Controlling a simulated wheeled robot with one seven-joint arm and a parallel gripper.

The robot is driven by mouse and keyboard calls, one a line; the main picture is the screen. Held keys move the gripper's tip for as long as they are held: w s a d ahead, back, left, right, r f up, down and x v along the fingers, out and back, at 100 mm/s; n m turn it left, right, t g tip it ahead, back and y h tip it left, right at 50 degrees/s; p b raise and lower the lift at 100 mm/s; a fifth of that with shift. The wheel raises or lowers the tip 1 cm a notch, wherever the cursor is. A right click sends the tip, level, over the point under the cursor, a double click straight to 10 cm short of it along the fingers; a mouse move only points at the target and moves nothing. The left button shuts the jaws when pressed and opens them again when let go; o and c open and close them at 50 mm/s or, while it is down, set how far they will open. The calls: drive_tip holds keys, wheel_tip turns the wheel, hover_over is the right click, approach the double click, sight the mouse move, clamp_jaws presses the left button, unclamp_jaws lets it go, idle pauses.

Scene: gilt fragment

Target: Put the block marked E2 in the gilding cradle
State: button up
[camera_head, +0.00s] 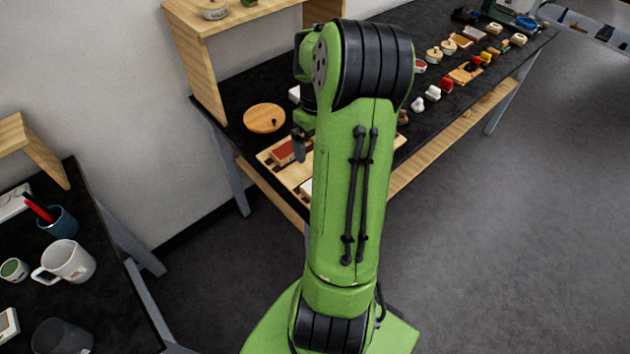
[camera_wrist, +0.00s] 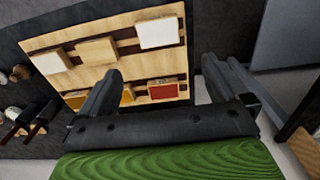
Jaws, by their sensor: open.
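A wooden tray (camera_wrist: 128,61) with dark slots holds several blocks in two rows. A white block (camera_wrist: 157,33), a tan block (camera_wrist: 96,50) and a cream block (camera_wrist: 50,62) lie in one row. A red block (camera_wrist: 163,91) and an orange block (camera_wrist: 127,96) lie in the other. No E2 mark is legible, and I cannot tell which thing is the gilding cradle. My gripper (camera_wrist: 163,76) is open, with its fingers apart and nothing held. In the head view the tray (camera_head: 268,157) and a red block (camera_head: 283,153) are partly hidden by my arm.
A round wooden board (camera_head: 264,118) lies on the dark bench left of my arm. A wooden shelf (camera_head: 200,75) stands behind it. Several small items, including a white piece (camera_head: 433,93), line the bench to the right. A side table holds a white mug (camera_head: 66,262).

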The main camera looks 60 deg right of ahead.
drive_tip(key=f, duration=0.5)
drive_tip(key=f+b, duration=0.1)
drive_tip(key=f, duration=0.4)
drive_tip(key=f+b, duration=0.1)
drive_tip(key=f, duration=0.5)
drive_tip(key=shift+s+d, duration=0.2)
drive_tip(key=shift+s, duration=0.15)
drive_tip(key=shift+r, duration=0.1)
drive_tip(key=c, duration=0.8)
wheel_tip(320, 180, up, 10)
drive_tip(key=shift+p, duration=0.6)
drive_tip(key=shift+c, duration=0.2)
drive_tip(key=w+a+f+n, duration=0.1)
drive_tip(key=w+a+f, duration=0.5)
drive_tip(key=w+a, duration=0.5)
drive_tip(key=w+a+f, duration=0.1)
drive_tip(key=a+f, duration=0.2)
drive_tip(key=a, duration=0.6)
drive_tip(key=w+a+f+n, duration=0.1)
drive_tip(key=a+f, duration=0.2)
drive_tip(key=a, duration=0.7)
drive_tip(key=shift+w+a+f, duration=0.3)
drive_tip(key=shift+w+f, duration=0.05)
drive_tip(key=shift+f, duration=0.05)
